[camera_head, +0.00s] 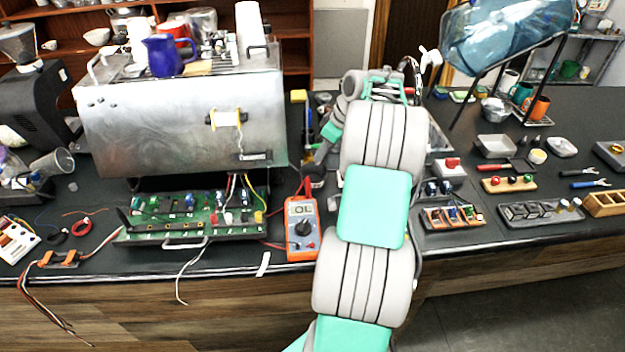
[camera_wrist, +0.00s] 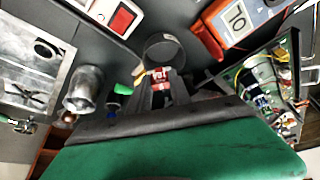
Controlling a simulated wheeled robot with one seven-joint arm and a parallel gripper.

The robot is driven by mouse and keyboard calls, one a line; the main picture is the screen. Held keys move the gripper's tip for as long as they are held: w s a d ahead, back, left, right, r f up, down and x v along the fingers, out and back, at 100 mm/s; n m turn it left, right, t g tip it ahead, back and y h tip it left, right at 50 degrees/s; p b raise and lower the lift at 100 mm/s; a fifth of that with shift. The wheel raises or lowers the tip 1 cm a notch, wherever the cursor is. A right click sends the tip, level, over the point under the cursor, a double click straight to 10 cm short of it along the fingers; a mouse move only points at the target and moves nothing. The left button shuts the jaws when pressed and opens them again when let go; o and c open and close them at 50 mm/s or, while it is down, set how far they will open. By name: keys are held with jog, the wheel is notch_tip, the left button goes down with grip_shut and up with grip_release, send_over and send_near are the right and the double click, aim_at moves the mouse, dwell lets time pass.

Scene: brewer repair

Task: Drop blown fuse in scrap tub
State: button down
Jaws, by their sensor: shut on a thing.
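My gripper (camera_wrist: 160,82) is shut, with its fingertips close to a round dark grey tub (camera_wrist: 163,48) in the wrist view. A small red and white patch shows around the fingertips. The blown fuse is too small or hidden to make out clearly between the jaws. In the head view the tub (camera_head: 313,180) stands on the bench just behind the multimeter, partly covered by my arm. My gripper (camera_head: 322,153) reaches down close above it there. I cannot tell whether the fingertips are exactly over the opening.
The orange multimeter (camera_head: 301,228) stands in front of the tub. The open brewer's green circuit board (camera_head: 195,215) lies to its left, under the metal brewer (camera_head: 180,120). Right of my arm are a fuse rack (camera_head: 452,216), a red-button box (camera_head: 450,170) and small trays.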

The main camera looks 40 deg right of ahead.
jog(key=b+x, duration=0.1)
jog(key=x, duration=0.2)
jog(key=shift+s+f+b, duration=0.3)
jog(key=shift+b, duration=0.05)
jog(key=shift+s+d+f, duration=0.1)
jog(key=shift+f, duration=0.25)
jog(key=shift+r, duration=0.1)
jog(key=c, duration=1.1)
grip_release()
jog(key=v, duration=0.7)
jog(key=shift+s+r, duration=0.2)
jog(key=shift+r, duration=0.15)
jog(key=shift+d, duration=0.1)
